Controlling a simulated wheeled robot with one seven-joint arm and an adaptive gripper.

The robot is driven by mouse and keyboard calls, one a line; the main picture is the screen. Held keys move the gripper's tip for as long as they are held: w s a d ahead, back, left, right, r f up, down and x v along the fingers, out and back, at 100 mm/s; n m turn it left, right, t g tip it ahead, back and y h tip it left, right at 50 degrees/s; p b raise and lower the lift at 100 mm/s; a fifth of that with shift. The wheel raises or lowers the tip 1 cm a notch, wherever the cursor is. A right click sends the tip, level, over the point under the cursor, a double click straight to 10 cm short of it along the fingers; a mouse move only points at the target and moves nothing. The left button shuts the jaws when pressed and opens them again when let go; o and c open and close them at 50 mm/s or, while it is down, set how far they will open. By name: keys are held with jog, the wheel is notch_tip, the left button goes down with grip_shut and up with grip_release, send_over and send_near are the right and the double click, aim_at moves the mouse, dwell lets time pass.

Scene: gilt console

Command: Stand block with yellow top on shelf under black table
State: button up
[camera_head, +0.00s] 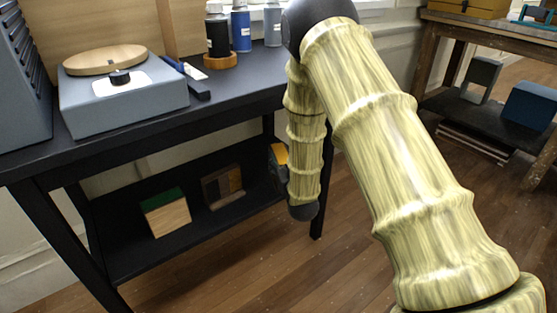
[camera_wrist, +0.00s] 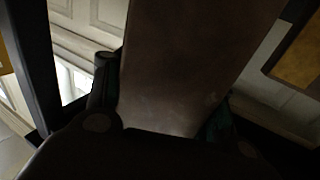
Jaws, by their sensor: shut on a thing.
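The black table (camera_head: 130,136) stands at left, with a dark shelf (camera_head: 130,255) under its top. My gripper (camera_wrist: 165,95) is shut on a block with a plain brownish-grey face (camera_wrist: 185,65) in the wrist view. In the head view a yellow patch, the block's yellow top (camera_head: 281,153), shows beside my arm at the right end of the shelf space, below the table top. My arm hides most of the block and gripper there. I cannot tell whether the block touches the shelf.
On the shelf stand a green-topped wooden block (camera_head: 167,213) and a striped brown block (camera_head: 223,188). The table's right front leg (camera_head: 317,220) is close to my arm. A grey turntable-like box (camera_head: 120,105) and bottles (camera_head: 240,30) stand on top. Shelf room right of the striped block is partly hidden.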

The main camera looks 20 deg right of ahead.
aim_at(279, 147)
jog(key=w, duration=0.3)
jog(key=w+d+b, duration=0.1)
jog(key=w, duration=0.1)
jog(key=w+b, duration=0.1)
jog(key=w, duration=0.2)
jog(key=shift+w+d+f, duration=0.25)
jog(key=shift+w+f, duration=0.1)
jog(key=shift+f, duration=0.05)
jog(key=shift+w+f, duration=0.2)
jog(key=shift+w, duration=0.1)
jog(key=shift+f+b, duration=0.95)
jog(key=shift+f, duration=0.55)
jog(key=shift+f, duration=0.2)
jog(key=o, duration=1.5)
jog(key=shift+s, duration=0.1)
jog(key=shift+r, duration=0.1)
